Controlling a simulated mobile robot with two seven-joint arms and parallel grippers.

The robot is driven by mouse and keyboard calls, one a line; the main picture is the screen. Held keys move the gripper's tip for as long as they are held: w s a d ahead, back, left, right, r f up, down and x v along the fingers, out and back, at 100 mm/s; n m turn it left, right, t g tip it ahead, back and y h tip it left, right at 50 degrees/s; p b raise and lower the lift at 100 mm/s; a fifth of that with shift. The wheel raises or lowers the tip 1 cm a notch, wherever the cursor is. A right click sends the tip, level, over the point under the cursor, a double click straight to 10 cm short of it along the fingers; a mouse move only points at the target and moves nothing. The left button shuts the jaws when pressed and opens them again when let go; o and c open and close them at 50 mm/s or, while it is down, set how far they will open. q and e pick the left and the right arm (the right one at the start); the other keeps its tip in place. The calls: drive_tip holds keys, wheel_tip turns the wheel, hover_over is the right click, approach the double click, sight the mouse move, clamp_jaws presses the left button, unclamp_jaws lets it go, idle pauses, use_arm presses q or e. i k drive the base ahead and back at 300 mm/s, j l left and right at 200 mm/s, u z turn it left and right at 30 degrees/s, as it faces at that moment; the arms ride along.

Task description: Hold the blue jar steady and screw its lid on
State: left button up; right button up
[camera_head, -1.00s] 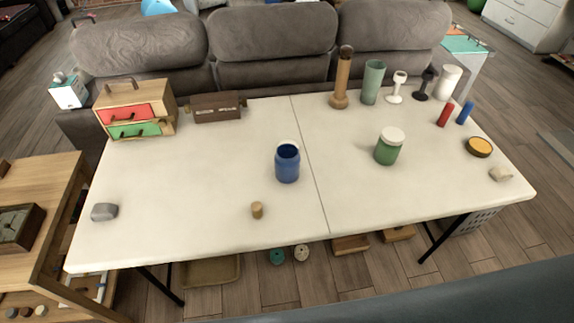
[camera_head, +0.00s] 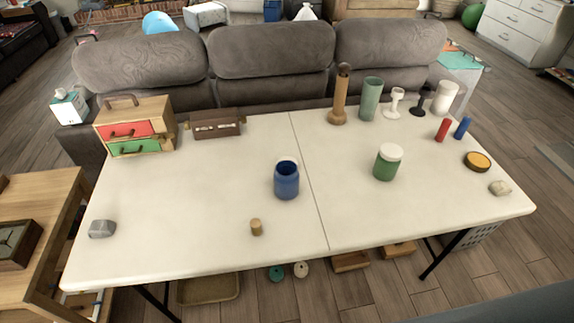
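The blue jar (camera_head: 287,182) stands upright near the middle of the white table (camera_head: 200,215). Its mouth looks open, with a pale rim and a dark inside. A flat round disc with a yellow top and dark edge (camera_head: 477,161) lies at the right of the table; it looks like a lid, but I cannot tell whether it is the blue jar's. A green jar (camera_head: 386,165) with a white lid (camera_head: 390,151) on it stands right of the blue jar. Neither of my grippers shows in the head view.
A wooden drawer box (camera_head: 136,128) and a brown case (camera_head: 216,123) stand at the back left. Several tall vessels, including a green cylinder (camera_head: 370,98), line the back right. A small cork-like cylinder (camera_head: 256,227) and grey stone (camera_head: 102,229) lie near the front. The left-middle tabletop is clear.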

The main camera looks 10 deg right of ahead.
sight(286, 180)
drive_tip(key=l, duration=1)
drive_tip(key=i+l, duration=0.15)
drive_tip(key=l, duration=0.85)
drive_tip(key=u, duration=1.2)
